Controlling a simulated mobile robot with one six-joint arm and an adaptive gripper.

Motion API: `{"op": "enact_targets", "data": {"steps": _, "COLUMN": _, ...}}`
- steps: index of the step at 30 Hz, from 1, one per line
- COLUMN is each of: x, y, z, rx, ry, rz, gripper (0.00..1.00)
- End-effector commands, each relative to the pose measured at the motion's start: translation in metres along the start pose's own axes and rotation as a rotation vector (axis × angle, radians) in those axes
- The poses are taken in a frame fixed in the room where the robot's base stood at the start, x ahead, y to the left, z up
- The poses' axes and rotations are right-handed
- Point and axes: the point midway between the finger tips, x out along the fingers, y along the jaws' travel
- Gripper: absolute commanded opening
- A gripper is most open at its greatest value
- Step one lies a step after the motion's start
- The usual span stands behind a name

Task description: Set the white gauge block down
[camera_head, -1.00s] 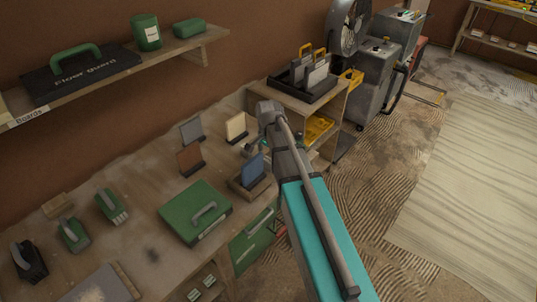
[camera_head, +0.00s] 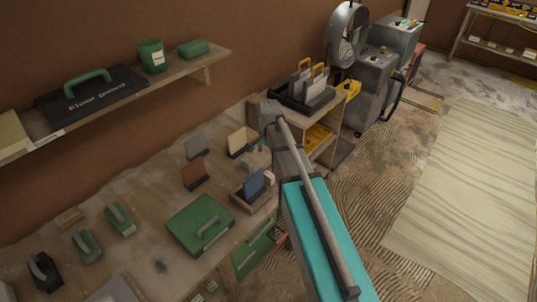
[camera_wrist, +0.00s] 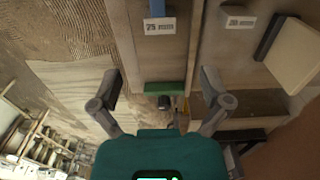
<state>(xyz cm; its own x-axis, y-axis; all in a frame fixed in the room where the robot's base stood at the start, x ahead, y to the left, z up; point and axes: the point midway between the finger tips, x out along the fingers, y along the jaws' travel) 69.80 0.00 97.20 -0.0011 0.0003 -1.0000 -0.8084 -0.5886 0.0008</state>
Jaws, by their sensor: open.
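My gripper (camera_wrist: 160,97) is open, its two grey fingers spread wide with nothing held between them. In the wrist view a pale block-like piece with a white "75 mm" label (camera_wrist: 160,26) lies ahead of the fingers. A second pale surface with a smaller label (camera_wrist: 240,21) is to its right. I cannot tell for sure which is the white gauge block. In the head view pale blocks (camera_head: 257,160) stand on the bench beside the cream board (camera_head: 238,141); my arm partly covers this area and hides the fingers.
The plaster-dusted bench (camera_head: 140,205) holds a green case (camera_head: 200,224), a blue board (camera_head: 252,184) in a wooden holder, a brown board (camera_head: 193,174) and a grey board (camera_head: 195,145). A black tray (camera_head: 303,95) sits on the cabinet behind. A shelf (camera_head: 130,95) runs above the bench.

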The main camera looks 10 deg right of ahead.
Motion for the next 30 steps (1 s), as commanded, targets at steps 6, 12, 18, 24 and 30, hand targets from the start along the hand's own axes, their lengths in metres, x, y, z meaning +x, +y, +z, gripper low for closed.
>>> {"op": "enact_targets", "data": {"steps": 6, "x": -0.0068, "y": 0.0002, "z": -0.0001, "rx": 0.000, "ry": 0.000, "rz": 0.000, "gripper": 0.97}}
{"op": "enact_targets", "data": {"steps": 12, "x": -0.0065, "y": 0.0001, "z": -0.0002, "rx": 0.000, "ry": 0.000, "rz": 0.000, "gripper": 0.97}}
{"op": "enact_targets", "data": {"steps": 18, "x": -0.0065, "y": 0.0003, "z": -0.0002, "rx": 0.000, "ry": 0.000, "rz": 0.000, "gripper": 0.97}}
{"op": "enact_targets", "data": {"steps": 24, "x": -0.0065, "y": 0.0003, "z": -0.0003, "rx": 0.000, "ry": 0.000, "rz": 0.000, "gripper": 0.97}}
{"op": "enact_targets", "data": {"steps": 30, "x": -0.0065, "y": 0.0086, "z": 0.0055, "rx": -0.044, "ry": 0.000, "rz": 0.000, "gripper": 0.97}}
